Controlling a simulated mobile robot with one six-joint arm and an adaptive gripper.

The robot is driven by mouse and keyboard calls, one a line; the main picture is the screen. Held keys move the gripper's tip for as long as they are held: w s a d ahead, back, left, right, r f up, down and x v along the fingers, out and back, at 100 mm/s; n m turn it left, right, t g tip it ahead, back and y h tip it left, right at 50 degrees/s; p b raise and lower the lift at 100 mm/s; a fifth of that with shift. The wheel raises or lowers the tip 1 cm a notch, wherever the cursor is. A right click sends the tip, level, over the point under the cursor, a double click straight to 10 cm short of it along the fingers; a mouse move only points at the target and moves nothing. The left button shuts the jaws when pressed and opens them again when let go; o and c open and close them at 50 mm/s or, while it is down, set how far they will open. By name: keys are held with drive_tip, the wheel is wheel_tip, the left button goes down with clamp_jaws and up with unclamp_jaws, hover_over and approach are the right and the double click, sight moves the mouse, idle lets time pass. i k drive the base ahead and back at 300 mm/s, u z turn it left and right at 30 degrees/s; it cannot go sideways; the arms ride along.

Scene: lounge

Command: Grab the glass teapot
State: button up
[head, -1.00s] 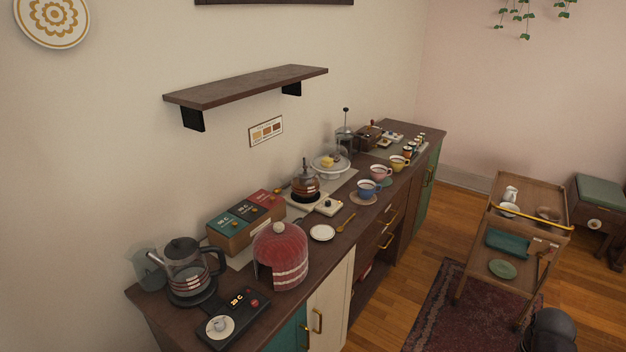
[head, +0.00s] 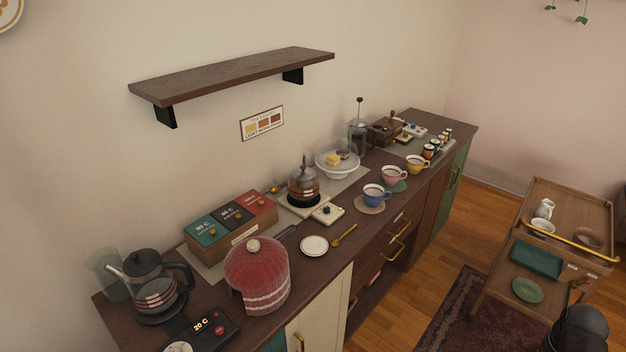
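A second pot, amber-brown with a pointed metallic top (head: 303,188), sits on a small pale burner plate further back along the counter. I cannot tell for certain which one is called the glass teapot; the left one is plainly clear glass with a spout and handle. Nothing holds either pot.
A clear glass jug (head: 108,277) stands close behind the left pot. A red domed cover (head: 257,277) is to its right, with a black display panel (head: 202,329) in front. A box of tea packs (head: 231,228) is behind. A shelf (head: 235,72) overhangs the counter. A wooden cart (head: 562,220) stands right.

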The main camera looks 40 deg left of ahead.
sight(303, 192)
drive_tip(key=u, duration=0.05)
drive_tip(key=i, duration=0.95)
drive_tip(key=u, duration=0.45)
drive_tip(key=k, duration=0.1)
drive_tip(key=u, duration=2.3)
drive_tip(key=k, duration=0.25)
